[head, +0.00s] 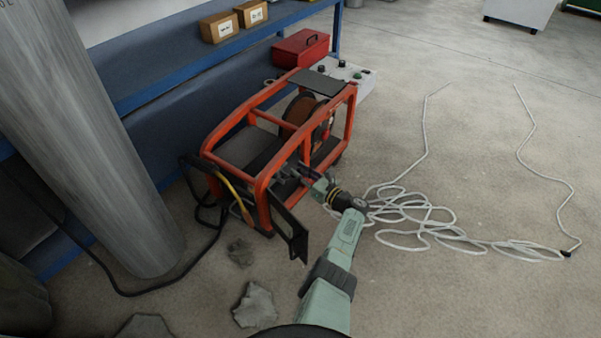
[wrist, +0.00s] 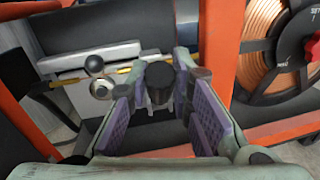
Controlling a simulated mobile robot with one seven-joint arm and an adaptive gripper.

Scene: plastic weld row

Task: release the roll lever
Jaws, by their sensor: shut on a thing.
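The orange-framed wire feeder machine (head: 262,183) stands on the floor left of centre in the head view. My gripper (head: 303,172) reaches into its open near side. In the wrist view my gripper (wrist: 160,108) has its purple-padded fingers on both sides of a black cylindrical grip (wrist: 159,78), and it is shut on it. This grip appears to be the roll lever's handle. The lower part of the lever is hidden between the fingers. A brass rod and a round metal knob (wrist: 94,65) show just left of the grip.
A copper wire spool (wrist: 277,49) sits right of my gripper inside the orange frame (wrist: 226,50). A dark open panel (head: 290,228) hangs at the machine's near side. White rope (head: 425,222) lies on the floor to the right. A blue bench (head: 170,75) stands behind.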

